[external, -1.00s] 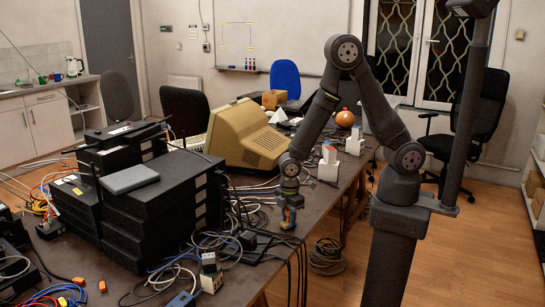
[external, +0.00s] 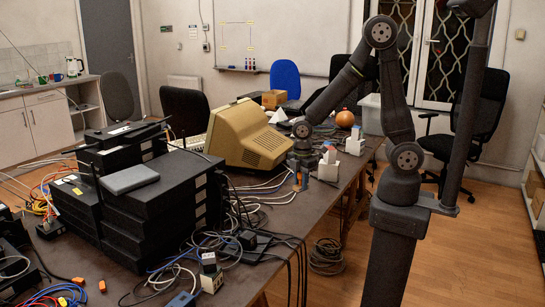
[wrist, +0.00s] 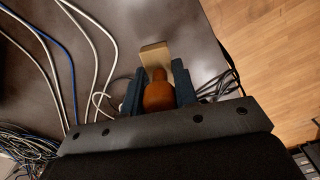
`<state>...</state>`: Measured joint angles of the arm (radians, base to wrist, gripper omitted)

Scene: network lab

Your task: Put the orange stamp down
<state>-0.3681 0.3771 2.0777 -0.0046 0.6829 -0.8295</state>
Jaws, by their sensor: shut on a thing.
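The orange stamp (wrist: 159,97) has a rounded orange-brown handle, with a pale tan block (wrist: 154,54) at its far end. My gripper (wrist: 157,84) is shut on the handle, with one dark finger on each side. In the external view my gripper (external: 301,178) is low over the right part of the dark table (external: 262,216), beside the white box with a blue top (external: 328,167). The stamp is small and mostly hidden there. I cannot tell whether its base touches the table.
A beige monitor (external: 243,140) stands behind and left of my gripper. Black stacked devices (external: 150,205) fill the table's left. Cables (wrist: 75,60) lie left of the stamp in the wrist view. An orange round object (external: 345,118) sits farther back. The table's edge is close on the right.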

